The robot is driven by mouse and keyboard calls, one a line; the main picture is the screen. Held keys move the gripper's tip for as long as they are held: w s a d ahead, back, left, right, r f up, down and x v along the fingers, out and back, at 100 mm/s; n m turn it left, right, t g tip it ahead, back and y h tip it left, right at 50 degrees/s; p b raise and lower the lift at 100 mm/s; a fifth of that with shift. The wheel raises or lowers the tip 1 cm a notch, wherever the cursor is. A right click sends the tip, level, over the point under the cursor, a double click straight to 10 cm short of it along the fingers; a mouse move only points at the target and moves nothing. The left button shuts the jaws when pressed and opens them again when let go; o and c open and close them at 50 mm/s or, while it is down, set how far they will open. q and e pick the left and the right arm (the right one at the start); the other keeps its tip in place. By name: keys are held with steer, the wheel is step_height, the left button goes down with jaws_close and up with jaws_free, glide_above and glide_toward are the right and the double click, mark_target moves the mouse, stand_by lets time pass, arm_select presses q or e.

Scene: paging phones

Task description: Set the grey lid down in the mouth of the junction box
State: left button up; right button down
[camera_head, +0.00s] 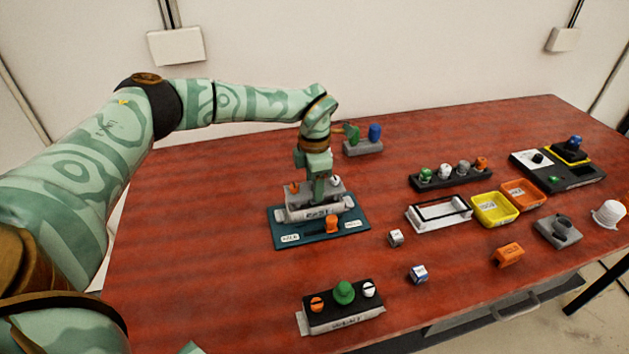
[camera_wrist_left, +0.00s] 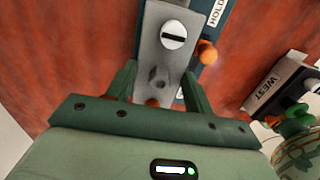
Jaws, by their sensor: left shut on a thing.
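The grey lid, as I take it, is a grey plate (camera_head: 330,188) with an orange and a white slotted knob. It also shows in the left wrist view (camera_wrist_left: 152,50). My left gripper (camera_head: 317,182) points down at it. In the left wrist view, the fingers (camera_wrist_left: 160,84) are shut across its width. A pale body with a label (camera_head: 316,212) shows directly below it, over a teal base (camera_head: 285,236). I cannot tell whether this is the junction box, or whether the lid touches it. The fingertips are partly hidden. My right gripper is out of view.
A black-topped labelled box (camera_head: 342,317) stands at the front. An open white frame-topped box (camera_head: 438,213), a yellow bin (camera_head: 492,212) and an orange bin (camera_head: 524,194) stand to the right. Small blocks lie in front of them. The table's left side is clear.

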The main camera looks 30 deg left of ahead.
arm_select(q)
steer(key=shift+f, duration=0.15)
steer(key=shift+f, duration=0.4)
steer(key=shift+f, duration=0.15)
steer(key=shift+f+p, duration=0.3)
steer(key=shift+f, duration=0.2)
stand_by(1.0)
steer(key=o, duration=1.4)
steer(key=shift+r, duration=0.1)
step_height(320, 180, up, 6)
steer(key=p, duration=0.5)
steer(key=shift+r+p, duration=0.15)
steer(key=shift+p, duration=0.25)
